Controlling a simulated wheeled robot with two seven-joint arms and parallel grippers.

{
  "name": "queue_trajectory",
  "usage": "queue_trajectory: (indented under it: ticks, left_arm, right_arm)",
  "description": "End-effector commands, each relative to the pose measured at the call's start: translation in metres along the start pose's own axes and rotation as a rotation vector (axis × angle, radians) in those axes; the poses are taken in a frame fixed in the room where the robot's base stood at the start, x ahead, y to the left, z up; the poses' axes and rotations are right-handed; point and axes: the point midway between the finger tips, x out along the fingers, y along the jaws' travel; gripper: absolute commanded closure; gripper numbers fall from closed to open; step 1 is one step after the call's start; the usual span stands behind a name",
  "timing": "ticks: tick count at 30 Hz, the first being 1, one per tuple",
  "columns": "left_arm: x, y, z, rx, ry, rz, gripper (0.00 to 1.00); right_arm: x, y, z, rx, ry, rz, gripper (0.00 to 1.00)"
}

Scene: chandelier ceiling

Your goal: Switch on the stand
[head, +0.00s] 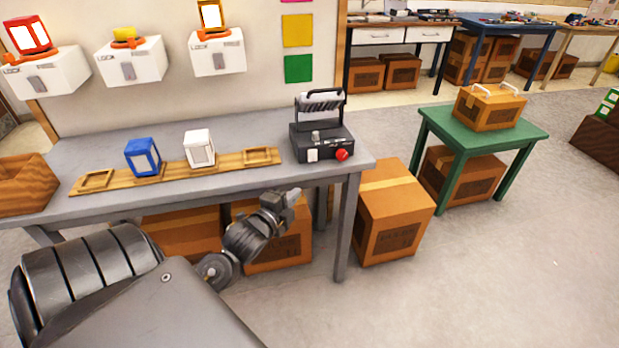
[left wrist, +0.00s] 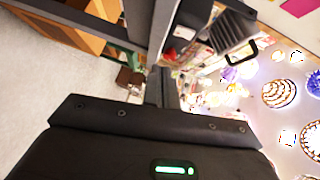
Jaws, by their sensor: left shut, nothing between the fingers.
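The stand looks to be the black box (head: 322,143) with a carrying handle at the right end of the grey table. A red knob (head: 342,155) and a white switch (head: 312,155) are on its front. In the left wrist view the black box (left wrist: 228,32) shows at the top, with the red knob (left wrist: 170,53) beside it. My left gripper (head: 293,196) is shut and empty, in front of the table's front edge, below and left of the box and apart from it. Its fingers (left wrist: 159,84) show in the left wrist view. My right gripper is not in view.
On the grey table (head: 240,125), a wooden rack (head: 230,163) holds a blue lantern (head: 143,157) and a white lantern (head: 199,149). A wooden crate (head: 25,185) is at the left. Cardboard boxes (head: 393,210) stand under and beside the table. A green table (head: 500,135) is at the right.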

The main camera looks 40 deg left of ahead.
Motion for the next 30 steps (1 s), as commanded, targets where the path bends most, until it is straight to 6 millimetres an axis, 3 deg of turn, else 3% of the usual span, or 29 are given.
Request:
queue_trajectory:
  ticks: [5,17,23,30]
  left_arm:
    - [-0.008,-0.021,-0.007,0.039,0.021,-0.048,1.0]
    - [-0.004,-0.022,-0.007,0.038,0.021,-0.05,1.0]
    - [0.024,-0.025,-0.008,0.038,0.02,-0.051,1.0]
    - [0.074,-0.027,-0.009,0.038,0.02,-0.051,1.0]
  right_arm:
    - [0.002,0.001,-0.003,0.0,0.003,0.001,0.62]
    - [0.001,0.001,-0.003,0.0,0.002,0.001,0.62]
    - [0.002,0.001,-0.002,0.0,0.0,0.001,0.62]
    - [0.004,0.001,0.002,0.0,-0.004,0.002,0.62]
